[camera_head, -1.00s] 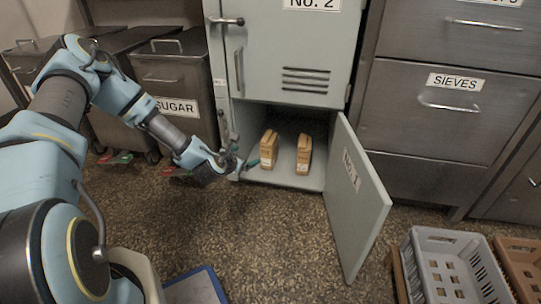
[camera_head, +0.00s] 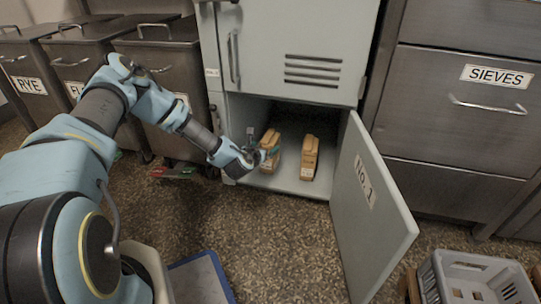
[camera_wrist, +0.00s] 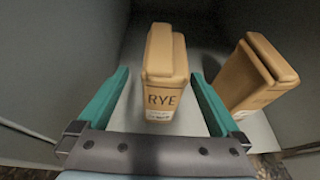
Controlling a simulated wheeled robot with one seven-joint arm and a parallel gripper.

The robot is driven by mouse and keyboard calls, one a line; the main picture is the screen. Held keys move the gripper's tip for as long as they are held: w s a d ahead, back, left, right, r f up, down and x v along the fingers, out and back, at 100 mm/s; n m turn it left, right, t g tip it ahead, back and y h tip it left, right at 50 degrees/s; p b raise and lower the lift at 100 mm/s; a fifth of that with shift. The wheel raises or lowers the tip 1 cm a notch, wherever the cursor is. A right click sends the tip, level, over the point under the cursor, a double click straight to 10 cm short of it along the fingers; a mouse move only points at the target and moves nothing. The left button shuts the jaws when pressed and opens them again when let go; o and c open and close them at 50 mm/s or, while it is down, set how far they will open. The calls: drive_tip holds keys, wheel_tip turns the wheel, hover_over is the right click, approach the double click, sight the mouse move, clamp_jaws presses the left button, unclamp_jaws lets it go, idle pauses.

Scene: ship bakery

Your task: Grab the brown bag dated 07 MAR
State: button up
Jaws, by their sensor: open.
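Two brown bags stand upright inside the open lower locker. The left bag (camera_head: 268,150) also shows in the wrist view (camera_wrist: 165,70), with "RYE" on its front and a small white label below; the label's date is too small to read. The right bag (camera_head: 309,157) also shows in the wrist view (camera_wrist: 250,75), its pale label unreadable. I cannot tell which is dated 07 MAR. My gripper (camera_head: 262,146) is open at the locker mouth, by the left bag. In the wrist view its teal fingers (camera_wrist: 158,95) lie either side of the left bag's lower front, and nothing is gripped.
The locker door marked No. 1 (camera_head: 369,205) hangs open to the right. The locker's left wall (camera_wrist: 60,75) is close to my left finger. Steel bins (camera_head: 168,85) stand left, a grey crate (camera_head: 475,280) lower right. The floor (camera_head: 270,240) in front is partly clear.

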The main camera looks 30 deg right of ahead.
drive_tip(key=b+x, duration=0.3)
drive_tip(key=x, duration=0.2)
drive_tip(key=shift+s+d, duration=0.1)
drive_tip(key=shift+s, duration=0.05)
drive_tip(key=shift+d, duration=0.25)
clamp_jaws()
idle(0.5)
drive_tip(key=shift+r, duration=0.1)
